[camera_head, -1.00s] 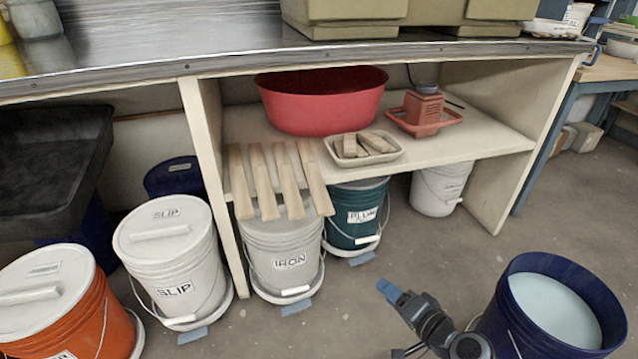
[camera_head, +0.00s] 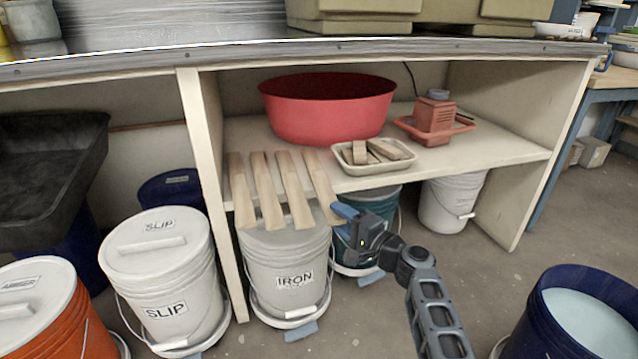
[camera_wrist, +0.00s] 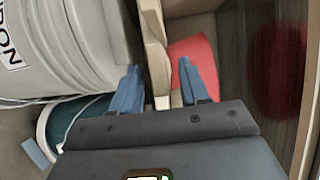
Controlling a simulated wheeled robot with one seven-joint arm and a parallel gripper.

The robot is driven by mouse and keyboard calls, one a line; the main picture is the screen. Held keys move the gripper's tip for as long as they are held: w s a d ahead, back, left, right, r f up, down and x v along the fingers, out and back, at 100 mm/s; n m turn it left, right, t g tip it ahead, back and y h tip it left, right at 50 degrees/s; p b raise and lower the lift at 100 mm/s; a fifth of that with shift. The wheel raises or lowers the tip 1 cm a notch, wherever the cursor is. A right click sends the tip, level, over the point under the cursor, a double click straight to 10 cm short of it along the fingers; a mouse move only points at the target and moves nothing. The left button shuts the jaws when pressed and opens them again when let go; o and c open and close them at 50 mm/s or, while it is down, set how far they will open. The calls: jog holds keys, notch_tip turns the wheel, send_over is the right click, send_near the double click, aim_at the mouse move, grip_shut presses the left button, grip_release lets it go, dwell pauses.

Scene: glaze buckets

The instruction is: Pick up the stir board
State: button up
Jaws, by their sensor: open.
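Several flat wooden stir boards lie side by side on the shelf, their near ends over its front edge. The rightmost stir board (camera_head: 320,184) is closest to my gripper (camera_head: 342,211). My gripper has blue fingers and sits just right of that board's near end, in front of the shelf. In the wrist view my gripper (camera_wrist: 160,86) is open, and a pale wooden piece (camera_wrist: 153,45) shows ahead, in line with the gap between the fingers. I cannot tell whether the fingers touch it.
A red tub (camera_head: 325,112), a tray of wooden blocks (camera_head: 398,162) and a terracotta-coloured device (camera_head: 434,120) stand on the shelf (camera_head: 480,150). The IRON bucket (camera_head: 283,262) and a dark green bucket (camera_head: 372,198) stand below. A blue bucket (camera_head: 545,300) is at the lower right.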

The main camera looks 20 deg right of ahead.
aim_at(331, 211)
jog(key=b+x, duration=0.1)
jog(key=x, duration=0.2)
jog(key=shift+w, duration=0.2)
grip_shut()
dwell(0.3)
